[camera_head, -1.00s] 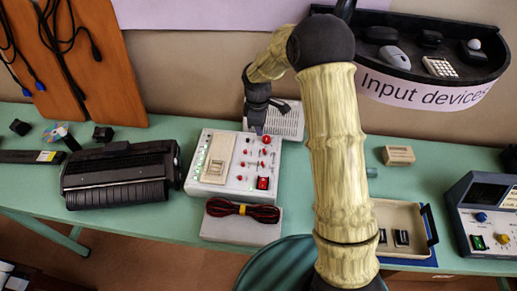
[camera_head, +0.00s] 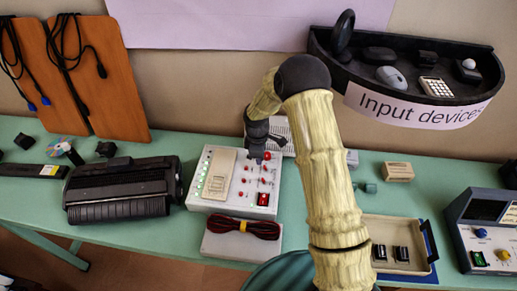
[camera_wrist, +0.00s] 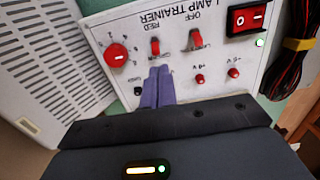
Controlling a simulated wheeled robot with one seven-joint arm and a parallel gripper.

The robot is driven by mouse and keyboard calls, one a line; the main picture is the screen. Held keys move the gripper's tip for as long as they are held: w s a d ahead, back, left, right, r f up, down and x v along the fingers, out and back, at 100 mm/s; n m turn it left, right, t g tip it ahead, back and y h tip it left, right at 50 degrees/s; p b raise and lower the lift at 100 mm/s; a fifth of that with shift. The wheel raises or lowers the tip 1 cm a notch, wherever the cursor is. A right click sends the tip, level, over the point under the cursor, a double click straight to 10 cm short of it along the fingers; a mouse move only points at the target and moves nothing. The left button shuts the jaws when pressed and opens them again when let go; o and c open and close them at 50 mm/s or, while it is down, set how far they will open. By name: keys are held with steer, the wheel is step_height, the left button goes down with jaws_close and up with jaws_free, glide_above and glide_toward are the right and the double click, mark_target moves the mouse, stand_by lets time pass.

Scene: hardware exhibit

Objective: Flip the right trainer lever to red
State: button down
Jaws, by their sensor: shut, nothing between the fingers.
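The white lamp trainer (camera_head: 228,202) stands on the green table; its panel (camera_wrist: 217,62) shows upside down in the wrist view. Two red levers sit side by side there: one by the word RED (camera_wrist: 155,47) and one by the word OFF (camera_wrist: 195,40). My gripper (camera_wrist: 158,72) is shut and empty, its purple fingertips just below the lever by RED; whether they touch it I cannot tell. In the head view my gripper (camera_head: 257,159) is over the trainer's upper right, close to the red knob (camera_head: 267,156), and partly hides the panel.
A red rocker switch (camera_wrist: 248,18) and red buttons (camera_wrist: 200,78) share the panel. A bundled red-black cable (camera_head: 243,228) lies on a box in front. A black printer-like device (camera_head: 120,190) stands at left.

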mark_target(265, 168)
steer(key=shift+f, duration=1.6)
steer(key=shift+w+a, duration=0.15)
